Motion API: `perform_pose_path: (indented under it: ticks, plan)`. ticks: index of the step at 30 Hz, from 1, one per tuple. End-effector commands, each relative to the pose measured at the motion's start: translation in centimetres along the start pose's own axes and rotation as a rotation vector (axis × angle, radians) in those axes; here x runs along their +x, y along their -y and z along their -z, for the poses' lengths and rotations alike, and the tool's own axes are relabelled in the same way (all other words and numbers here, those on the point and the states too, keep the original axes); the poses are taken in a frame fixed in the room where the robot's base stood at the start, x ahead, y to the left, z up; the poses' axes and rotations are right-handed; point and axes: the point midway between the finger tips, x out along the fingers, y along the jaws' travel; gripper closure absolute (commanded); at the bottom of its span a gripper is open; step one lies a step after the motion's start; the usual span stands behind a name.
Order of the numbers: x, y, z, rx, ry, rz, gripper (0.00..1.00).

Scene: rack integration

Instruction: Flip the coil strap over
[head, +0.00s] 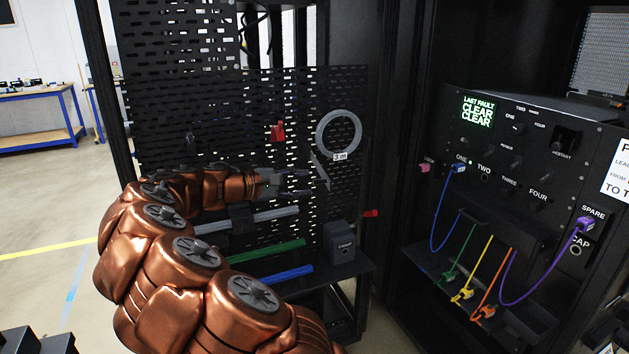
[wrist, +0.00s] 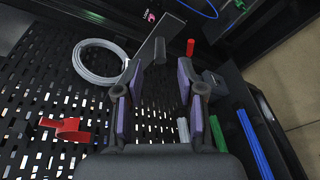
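A grey coil (head: 340,132) with a "3 m" tag hangs on the black perforated panel. It also shows in the wrist view (wrist: 86,62) at the upper left. A flat grey strip (head: 320,171), which looks like the coil strap, stands out from the panel at the coil's lower left. In the wrist view the strip (wrist: 148,47) lies beyond my fingertips, beside the coil. My gripper (head: 300,183) is just left of the strip in the head view. Its fingers are apart with nothing between them in the wrist view (wrist: 158,92).
A red clip (head: 278,131) is on the panel left of the coil. Grey, green (head: 268,252) and blue rods lie below my gripper beside a small dark box (head: 339,243). A red-tipped peg (head: 371,213) sticks out at right. A control panel with coloured cables (head: 485,225) stands farther right.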

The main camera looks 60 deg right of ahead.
Motion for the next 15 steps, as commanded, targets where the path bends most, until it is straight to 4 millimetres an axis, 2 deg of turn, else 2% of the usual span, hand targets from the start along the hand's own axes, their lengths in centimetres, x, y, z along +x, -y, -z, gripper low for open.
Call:
perform_pose_path:
  ticks: [6, 15]
  plan:
    - [3.0, -0.1, -0.2, -0.001, 0.003, 0.003, 0.61]
    - [4.5, 0.0, 0.0, 0.002, -0.001, 0.002, 0.61]
